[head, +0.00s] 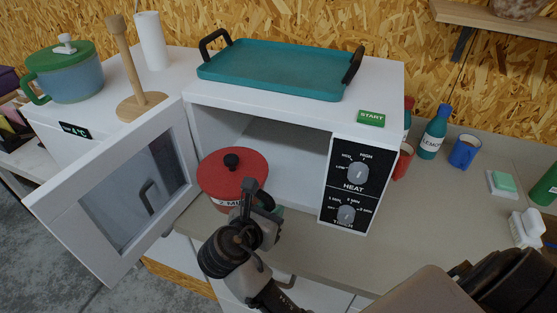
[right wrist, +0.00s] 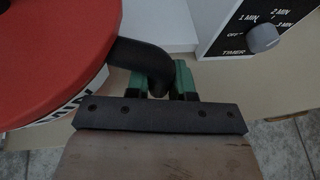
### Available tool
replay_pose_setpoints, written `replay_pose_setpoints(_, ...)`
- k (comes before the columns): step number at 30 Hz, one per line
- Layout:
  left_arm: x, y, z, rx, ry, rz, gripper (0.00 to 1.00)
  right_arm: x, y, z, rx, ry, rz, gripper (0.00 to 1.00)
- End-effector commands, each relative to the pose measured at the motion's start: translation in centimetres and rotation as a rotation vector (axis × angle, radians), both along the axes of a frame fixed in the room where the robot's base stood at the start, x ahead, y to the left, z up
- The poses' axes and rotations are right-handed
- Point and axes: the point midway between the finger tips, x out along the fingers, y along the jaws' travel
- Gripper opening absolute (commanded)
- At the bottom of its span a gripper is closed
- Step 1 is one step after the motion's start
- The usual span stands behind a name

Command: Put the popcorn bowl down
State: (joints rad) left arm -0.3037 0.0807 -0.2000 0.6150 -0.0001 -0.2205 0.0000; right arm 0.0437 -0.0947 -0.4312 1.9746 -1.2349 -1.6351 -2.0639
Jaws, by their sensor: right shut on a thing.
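The popcorn bowl (head: 228,174) has a red lid with a black knob and a partly hidden label. It is at the mouth of the open white microwave (head: 290,118), in front of the cavity. I cannot tell whether it touches a surface. My right gripper (head: 258,203) is shut on the bowl's black side handle. In the right wrist view the red lid (right wrist: 50,50) fills the upper left, and the black handle (right wrist: 145,62) sits between the green fingertips (right wrist: 168,80). My left gripper is not in view.
The microwave door (head: 120,195) stands open to the left. A teal tray (head: 275,68) lies on top of the microwave. Bench space (head: 410,235) right of it is clear; a blue bottle (head: 432,135), a blue mug (head: 464,152) and a sponge (head: 503,182) stand farther right.

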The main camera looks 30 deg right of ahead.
Motion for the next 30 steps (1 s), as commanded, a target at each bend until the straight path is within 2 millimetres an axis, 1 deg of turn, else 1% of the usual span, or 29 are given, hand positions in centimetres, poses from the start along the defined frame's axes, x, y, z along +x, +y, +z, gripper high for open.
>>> replay_pose_setpoints(2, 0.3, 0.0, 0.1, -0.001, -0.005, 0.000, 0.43, -0.1, -0.2, 0.0, 0.000, -0.004, -0.023, 0.00)
replay_pose_setpoints(5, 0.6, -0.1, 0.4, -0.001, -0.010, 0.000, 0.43, 0.5, -1.4, 0.1, -0.004, -0.005, -0.032, 0.00)
replay_pose_setpoints(18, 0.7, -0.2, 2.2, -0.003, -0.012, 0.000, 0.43, 6.2, -11.4, 0.3, -0.006, -0.006, -0.031, 0.00)
replay_pose_setpoints(21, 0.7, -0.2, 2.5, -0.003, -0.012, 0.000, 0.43, 7.3, -13.4, 0.3, -0.004, -0.006, -0.032, 0.00)
replay_pose_setpoints(25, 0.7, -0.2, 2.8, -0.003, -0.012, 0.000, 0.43, 8.2, -15.0, 0.2, -0.002, -0.006, -0.030, 0.00)
replay_pose_setpoints(28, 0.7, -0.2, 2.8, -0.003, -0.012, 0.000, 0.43, 8.5, -15.6, 0.0, -0.001, -0.006, -0.029, 0.00)
replay_pose_setpoints(30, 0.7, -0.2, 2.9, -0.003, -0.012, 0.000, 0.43, 8.5, -15.6, -0.6, -0.001, -0.003, -0.029, 0.00)
